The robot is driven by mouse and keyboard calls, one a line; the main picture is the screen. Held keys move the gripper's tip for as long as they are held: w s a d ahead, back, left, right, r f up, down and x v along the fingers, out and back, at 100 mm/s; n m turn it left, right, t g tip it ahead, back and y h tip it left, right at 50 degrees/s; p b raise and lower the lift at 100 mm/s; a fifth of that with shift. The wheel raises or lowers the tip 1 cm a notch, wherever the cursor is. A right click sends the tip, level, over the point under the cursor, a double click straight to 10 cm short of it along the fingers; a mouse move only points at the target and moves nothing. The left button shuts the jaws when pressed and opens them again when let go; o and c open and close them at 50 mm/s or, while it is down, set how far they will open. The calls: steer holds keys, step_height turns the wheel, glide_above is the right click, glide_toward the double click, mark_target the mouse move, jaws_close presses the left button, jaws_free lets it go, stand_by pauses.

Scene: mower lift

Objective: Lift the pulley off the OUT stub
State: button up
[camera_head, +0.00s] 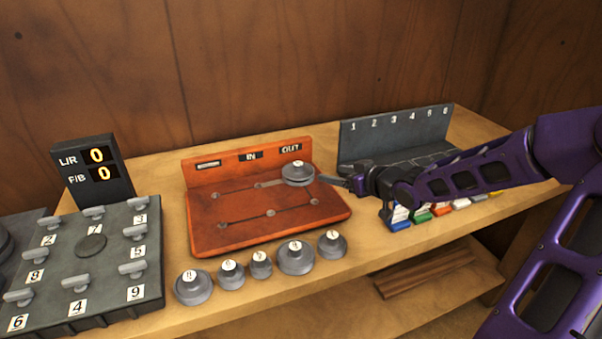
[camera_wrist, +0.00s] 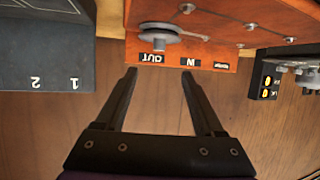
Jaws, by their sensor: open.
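The grey pulley (camera_head: 298,174) sits on the OUT stub at the upper right of the orange board (camera_head: 268,226), below the OUT label. The stub itself is hidden under it. The pulley also shows in the wrist view (camera_wrist: 158,38), ahead of the fingertips. My gripper (camera_head: 325,179) is just right of the pulley in the head view, its fingers pointing left at about the pulley's height. In the wrist view my gripper (camera_wrist: 160,73) is open, with nothing between its fingers. The pulley lies beyond the tips; contact cannot be told from the head view.
Several grey pulleys (camera_head: 295,258) stand along the table's front edge. A dark numbered rack (camera_head: 397,133) with coloured blocks (camera_head: 421,215) in front stands right, near my arm. A panel with numbered knobs (camera_head: 90,243) and a display reading 0 and 0 (camera_head: 93,168) are left. A wooden wall is behind.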

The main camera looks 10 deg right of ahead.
steer(key=b, duration=0.3)
glide_toward(301, 166)
steer(key=x, duration=0.4)
steer(key=shift+s+a+f, duration=0.1)
steer(key=shift+s+f, duration=0.1)
steer(key=shift+r+b+x, duration=0.1)
steer(key=shift+b+x, duration=0.2)
steer(key=shift+x, duration=1.25)
steer(key=shift+r+b+x, duration=0.15)
steer(key=shift+b+x, duration=0.1)
steer(key=shift+x, duration=1.25)
steer(key=shift+w, duration=0.15)
jaws_close()
